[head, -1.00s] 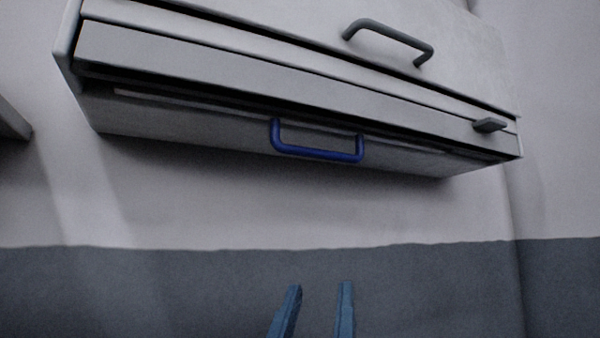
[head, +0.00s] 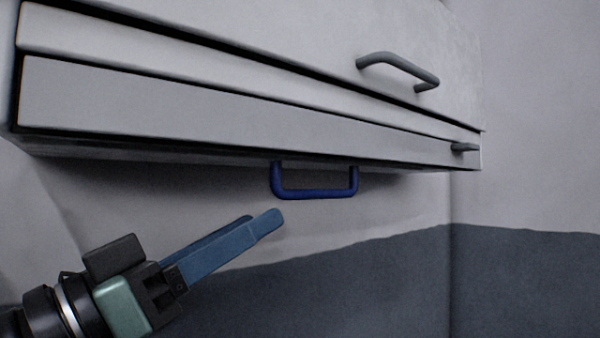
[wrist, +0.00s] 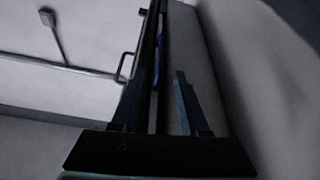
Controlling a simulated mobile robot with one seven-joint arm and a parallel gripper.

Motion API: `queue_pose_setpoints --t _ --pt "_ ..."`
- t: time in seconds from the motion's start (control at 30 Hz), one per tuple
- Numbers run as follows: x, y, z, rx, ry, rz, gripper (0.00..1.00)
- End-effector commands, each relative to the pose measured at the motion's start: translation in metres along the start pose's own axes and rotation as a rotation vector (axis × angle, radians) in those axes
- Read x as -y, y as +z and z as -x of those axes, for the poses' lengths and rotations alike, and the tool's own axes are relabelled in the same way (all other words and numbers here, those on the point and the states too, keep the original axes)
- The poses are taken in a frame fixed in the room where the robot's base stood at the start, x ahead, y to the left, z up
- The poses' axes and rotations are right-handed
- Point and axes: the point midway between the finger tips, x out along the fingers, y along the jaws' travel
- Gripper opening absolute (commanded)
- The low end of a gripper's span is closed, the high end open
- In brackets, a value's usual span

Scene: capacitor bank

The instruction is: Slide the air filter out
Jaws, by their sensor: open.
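The blue handle (head: 315,193) hangs below the lower edge of the wall cabinet (head: 200,110) in the head view. It looks like the air filter's handle; the filter body is hidden under the cabinet. My gripper (head: 262,223) points up and right, its blue fingers apart and empty, just left of and slightly below the handle. In the wrist view my gripper (wrist: 158,105) is open, and a narrow blue strip, likely the handle (wrist: 159,62), lies ahead between the fingers, not gripped.
A grey handle (head: 400,70) sits on the cabinet front, with a small grey latch (head: 464,147) at its lower right. The wall (head: 400,210) below is bare. In the wrist view a pipe (wrist: 60,66) runs along the wall.

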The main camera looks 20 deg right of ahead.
Motion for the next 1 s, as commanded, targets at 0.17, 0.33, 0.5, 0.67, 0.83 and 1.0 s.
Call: queue_pose_setpoints --t 0.17,0.33,0.5,0.67,0.83,1.0 --pt "-0.002 -0.005 -0.043 0.002 0.002 0.003 0.45" --pt "-0.001 -0.004 -0.072 0.002 0.0 0.002 0.45" --pt "-0.001 -0.002 -0.087 0.0 -0.002 0.0 0.45" --pt "0.0 0.0 -0.09 0.001 -0.004 -0.001 0.45" --pt "0.001 0.0 -0.09 0.001 -0.004 -0.001 0.45" --pt "0.0 0.0 -0.09 0.001 -0.003 -0.001 0.2"
